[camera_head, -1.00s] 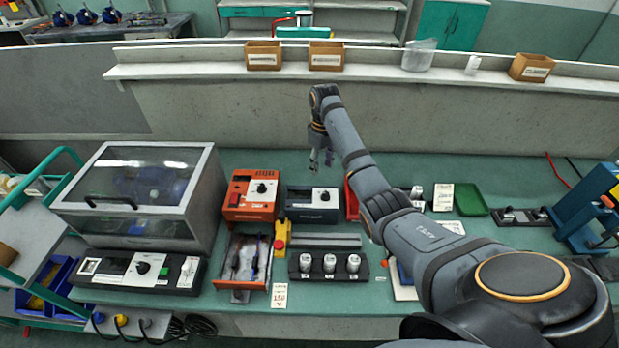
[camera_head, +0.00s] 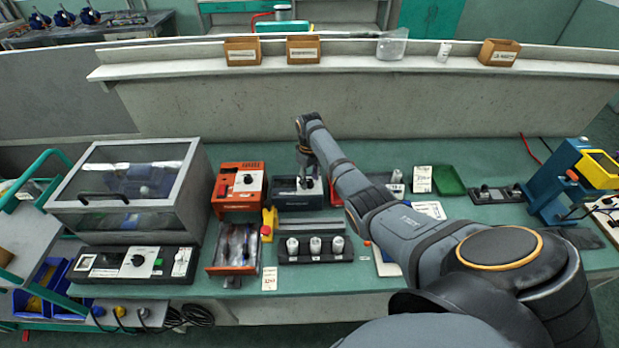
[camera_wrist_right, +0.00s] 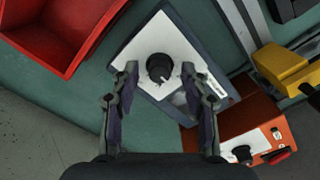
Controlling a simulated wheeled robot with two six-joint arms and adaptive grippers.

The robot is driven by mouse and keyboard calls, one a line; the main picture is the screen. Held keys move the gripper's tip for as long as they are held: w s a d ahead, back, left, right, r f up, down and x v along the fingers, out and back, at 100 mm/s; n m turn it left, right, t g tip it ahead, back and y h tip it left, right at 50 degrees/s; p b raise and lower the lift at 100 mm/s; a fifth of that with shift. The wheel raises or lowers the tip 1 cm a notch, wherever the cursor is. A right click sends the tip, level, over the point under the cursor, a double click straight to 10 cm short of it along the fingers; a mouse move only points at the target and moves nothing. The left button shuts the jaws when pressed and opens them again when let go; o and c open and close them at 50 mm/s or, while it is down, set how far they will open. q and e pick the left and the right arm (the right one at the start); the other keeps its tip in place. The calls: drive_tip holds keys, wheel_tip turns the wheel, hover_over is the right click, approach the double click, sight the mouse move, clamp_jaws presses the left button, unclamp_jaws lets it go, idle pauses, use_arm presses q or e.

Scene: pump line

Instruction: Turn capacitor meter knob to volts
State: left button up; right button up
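The capacitor meter appears to be the dark grey box (camera_head: 290,205) with a light panel, between the orange unit and a red bin. In the right wrist view, its white panel (camera_wrist_right: 140,55) carries a round black knob (camera_wrist_right: 160,67) with a white pointer mark toward the lower right. My right gripper (camera_head: 306,182) is over the meter in the head view. In the wrist view my right gripper (camera_wrist_right: 160,76) is open, with one finger on each side of the knob. I cannot tell whether the fingers touch it. My left gripper is not in view.
The orange unit (camera_head: 240,206) with its own knob stands left of the meter. A red bin (camera_wrist_right: 55,30) is close on the other side. A yellow part (camera_head: 268,224) and a holder with three white cylinders (camera_head: 315,255) lie in front.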

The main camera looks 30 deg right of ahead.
drive_tip(key=shift+w, duration=0.1)
drive_tip(key=c, duration=0.5)
clamp_jaws()
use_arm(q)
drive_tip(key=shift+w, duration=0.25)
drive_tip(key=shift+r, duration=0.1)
